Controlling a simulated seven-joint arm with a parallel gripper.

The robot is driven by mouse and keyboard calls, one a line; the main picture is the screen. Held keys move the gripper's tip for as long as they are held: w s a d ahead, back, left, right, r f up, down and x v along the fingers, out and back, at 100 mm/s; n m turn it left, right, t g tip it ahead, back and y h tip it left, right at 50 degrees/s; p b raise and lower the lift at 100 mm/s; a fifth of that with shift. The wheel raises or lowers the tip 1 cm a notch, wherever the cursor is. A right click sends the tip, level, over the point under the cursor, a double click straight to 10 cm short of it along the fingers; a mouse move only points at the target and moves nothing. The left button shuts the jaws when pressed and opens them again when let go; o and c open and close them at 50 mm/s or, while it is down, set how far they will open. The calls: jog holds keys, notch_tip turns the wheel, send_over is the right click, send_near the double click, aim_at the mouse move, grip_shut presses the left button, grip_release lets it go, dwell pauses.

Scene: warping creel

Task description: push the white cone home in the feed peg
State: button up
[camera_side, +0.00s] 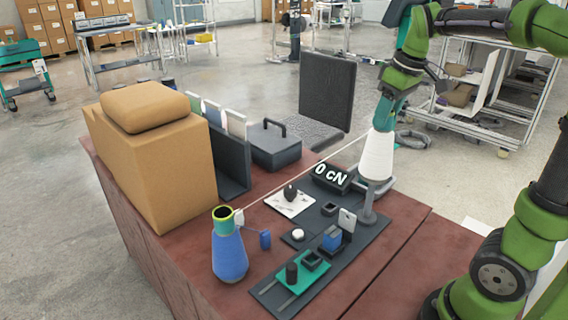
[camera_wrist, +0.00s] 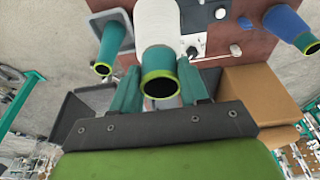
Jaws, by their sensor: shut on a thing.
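The white cone (camera_side: 377,157) stands upright, wide end down, over a grey holder (camera_side: 369,207) at the right of the dark plate. The holder's feed peg is hidden by the cone, so I cannot tell how deep the cone sits. My gripper (camera_side: 387,112) is above it, shut on the cone's narrow teal top. In the wrist view, the white cone (camera_wrist: 157,22) shows its teal tube end with a yellow-green rim between my two teal fingers (camera_wrist: 158,84).
A blue cone (camera_side: 229,258) stands at the table's front left; a pale yarn runs from near it toward the white cone. The "0 cN" display (camera_side: 332,178), cardboard box (camera_side: 160,165) and toolbox (camera_side: 275,148) stand nearby.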

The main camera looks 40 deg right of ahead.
aim_at(384, 132)
jog(key=shift+s+x, duration=0.2)
jog(key=shift+x, duration=0.6)
jog(key=shift+s+x, duration=0.2)
jog(key=shift+x, duration=0.6)
jog(key=shift+s+x, duration=0.2)
jog(key=shift+x, duration=0.6)
jog(key=shift+f, duration=0.15)
jog(key=shift+s+x, duration=0.2)
jog(key=shift+x, duration=0.6)
jog(key=shift+s+x, duration=0.2)
jog(key=shift+x, duration=0.6)
jog(key=shift+s+x, duration=0.2)
jog(key=shift+x, duration=0.6)
jog(key=shift+f, duration=0.2)
jog(key=shift+s+x, duration=0.2)
jog(key=shift+x, duration=0.65)
jog(key=shift+f, duration=0.15)
jog(key=o, duration=1.2)
jog(key=shift+c, duration=0.2)
jog(key=shift+o, duration=0.2)
